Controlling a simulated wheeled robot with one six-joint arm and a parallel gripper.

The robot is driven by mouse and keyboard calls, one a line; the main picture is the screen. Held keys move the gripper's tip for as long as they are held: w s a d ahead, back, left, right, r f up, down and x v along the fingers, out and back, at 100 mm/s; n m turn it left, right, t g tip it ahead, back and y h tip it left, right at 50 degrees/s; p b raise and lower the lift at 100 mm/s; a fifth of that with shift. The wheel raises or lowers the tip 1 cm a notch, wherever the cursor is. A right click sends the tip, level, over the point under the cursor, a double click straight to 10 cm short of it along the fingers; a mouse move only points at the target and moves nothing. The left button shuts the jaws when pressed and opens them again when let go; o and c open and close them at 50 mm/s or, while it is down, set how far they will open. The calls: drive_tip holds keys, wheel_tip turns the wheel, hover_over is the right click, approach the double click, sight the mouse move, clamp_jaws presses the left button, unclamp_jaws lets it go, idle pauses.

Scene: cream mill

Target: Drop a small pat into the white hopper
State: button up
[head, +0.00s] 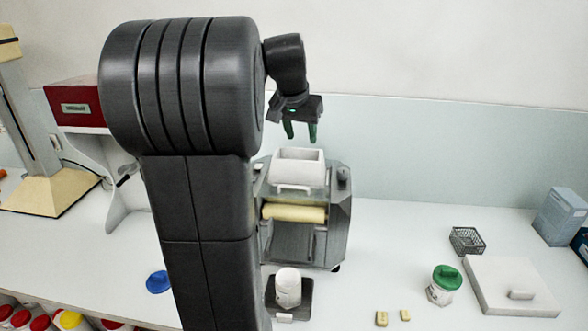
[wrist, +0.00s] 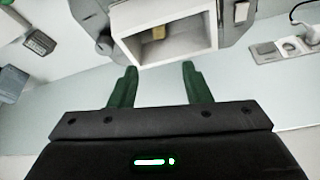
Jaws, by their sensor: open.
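The white hopper (head: 299,163) sits on top of the grey mill (head: 340,208), above a cream-coloured roller (head: 295,212). My gripper (head: 300,136) is above the hopper, fingers pointing down, open and empty. In the wrist view the green fingers (wrist: 159,70) are apart with nothing between them, and the hopper (wrist: 190,51) opening shows beyond their tips. A small yellow piece (wrist: 158,33) shows inside the hopper. Two small yellow pats, a left one (head: 382,318) and a right one (head: 405,315), lie on the counter at the front, right of the mill.
A white jar (head: 288,285) stands on a dark plate in front of the mill. A green-lidded jar (head: 444,285), a white slab with a handle (head: 500,295) and a wire basket (head: 466,240) are at right. A blue disc (head: 158,282) lies at left.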

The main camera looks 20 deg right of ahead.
drive_tip(key=v, duration=1)
drive_tip(key=shift+b, duration=0.45)
drive_tip(key=shift+f, duration=0.2)
drive_tip(key=p+x, duration=0.2)
drive_tip(key=x, duration=1.1)
drive_tip(key=shift+d, duration=0.1)
drive_tip(key=shift+w+r, duration=0.15)
drive_tip(key=shift+r, duration=1.45)
